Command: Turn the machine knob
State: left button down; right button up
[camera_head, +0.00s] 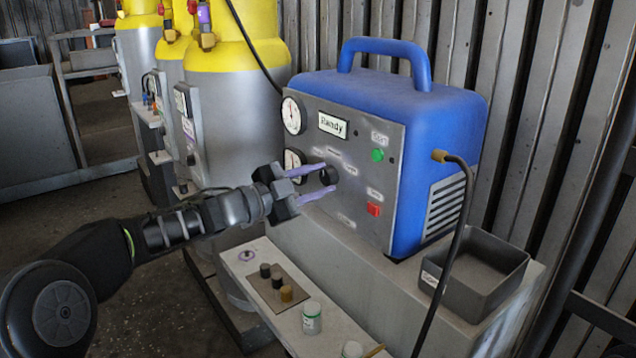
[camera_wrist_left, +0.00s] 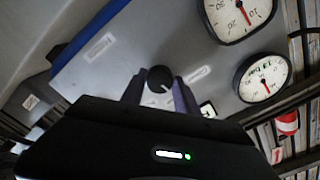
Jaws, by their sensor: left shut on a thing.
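The blue machine (camera_head: 428,105) stands on a grey pedestal, with a grey front panel facing left. A black round knob (camera_head: 328,175) sits on that panel, between the gauges and the buttons. My left gripper (camera_head: 322,177) reaches in from the left with its purple fingers at the knob. In the left wrist view, the knob (camera_wrist_left: 160,78) shows between the two fingertips of my left gripper (camera_wrist_left: 158,88). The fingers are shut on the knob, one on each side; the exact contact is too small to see. My right gripper is not in view.
The panel also has two gauges (camera_head: 293,115), a green button (camera_head: 377,155) and a red switch (camera_head: 374,209). A dark open tray (camera_head: 475,268) lies right of the machine, beside a black hose (camera_head: 462,240). A low shelf (camera_head: 340,325) holds small knobs and jars. Yellow-topped cylinders (camera_head: 235,65) stand behind left.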

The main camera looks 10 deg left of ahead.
pick_arm(q)
jog(key=shift+f+m+b, duration=0.1)
jog(key=shift+m+b, duration=0.2)
jog(key=shift+m, duration=0.8)
jog(key=c, duration=0.9)
grip_release()
jog(key=v, duration=0.7)
jog(key=shift+s+a+p, duration=0.25)
jog(key=shift+s+p, duration=0.05)
jog(key=shift+p, duration=0.05)
